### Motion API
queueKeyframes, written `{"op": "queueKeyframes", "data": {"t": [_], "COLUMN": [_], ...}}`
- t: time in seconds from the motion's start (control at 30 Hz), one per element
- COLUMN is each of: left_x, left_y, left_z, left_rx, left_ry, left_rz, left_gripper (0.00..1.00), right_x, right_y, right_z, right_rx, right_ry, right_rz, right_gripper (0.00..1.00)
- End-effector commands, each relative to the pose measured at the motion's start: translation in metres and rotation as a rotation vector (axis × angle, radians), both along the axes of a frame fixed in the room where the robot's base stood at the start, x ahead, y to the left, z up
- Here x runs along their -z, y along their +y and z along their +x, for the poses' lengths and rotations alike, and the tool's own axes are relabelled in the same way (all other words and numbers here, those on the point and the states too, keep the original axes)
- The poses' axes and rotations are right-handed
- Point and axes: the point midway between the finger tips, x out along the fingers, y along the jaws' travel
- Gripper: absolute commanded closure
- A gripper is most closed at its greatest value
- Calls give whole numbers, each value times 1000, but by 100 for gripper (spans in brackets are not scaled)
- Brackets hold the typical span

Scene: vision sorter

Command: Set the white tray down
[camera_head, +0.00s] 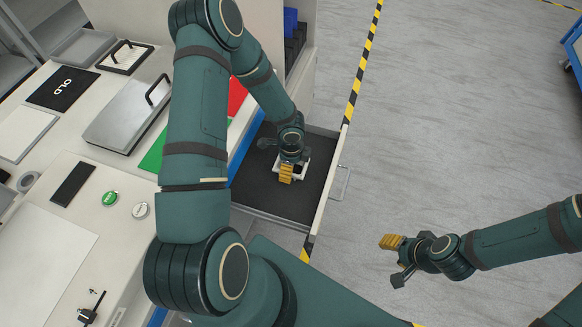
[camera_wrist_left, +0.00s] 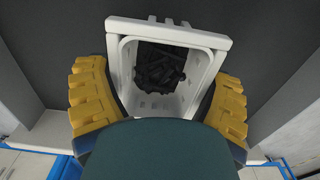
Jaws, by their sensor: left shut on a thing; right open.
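The white tray (camera_head: 305,166) is inside the open drawer, mostly hidden behind my left gripper in the head view. In the left wrist view the tray (camera_wrist_left: 197,34) fills the upper middle and holds a heap of small black parts. My left gripper (camera_head: 286,174) points down into the drawer. Its yellow fingers are shut on the tray, one at each side, in the left wrist view (camera_wrist_left: 158,98). I cannot tell whether the tray touches the drawer floor. My right gripper (camera_head: 389,242) is open and empty over the grey floor to the right.
The drawer (camera_head: 262,190) has a dark bare floor around the tray and a pale front panel with a handle (camera_head: 342,183). The white worktop on the left carries a grey lidded box (camera_head: 125,115), a black "OLD" mat (camera_head: 62,88) and green and red sheets. Yellow-black tape crosses the floor.

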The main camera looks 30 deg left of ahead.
Motion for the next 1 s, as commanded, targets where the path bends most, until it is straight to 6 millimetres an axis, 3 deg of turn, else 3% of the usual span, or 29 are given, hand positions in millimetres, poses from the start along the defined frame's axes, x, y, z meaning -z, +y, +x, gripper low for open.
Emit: {"op": "queueKeyframes", "data": {"t": [0.07,0.43,0.47,0.5,0.87,1.0], "left_x": [9,12,11,10,7,-14], "left_y": [0,0,0,0,0,0], "left_z": [0,0,0,0,0,1], "left_rx": [-1,-2,-2,-2,-2,-2], "left_ry": [0,-1,-1,-1,-1,-4], "left_rz": [0,0,0,-1,-1,0], "left_gripper": [56,56,4,0,0,0], "right_x": [4,7,6,6,1,-5], "right_y": [0,0,0,0,0,0], "right_z": [1,1,1,1,1,0], "right_rx": [1,1,1,1,1,0], "right_ry": [-2,-3,-3,-3,-2,1], "right_rz": [0,0,0,0,0,0], "right_gripper": [53,53,53,53,53,53]}}
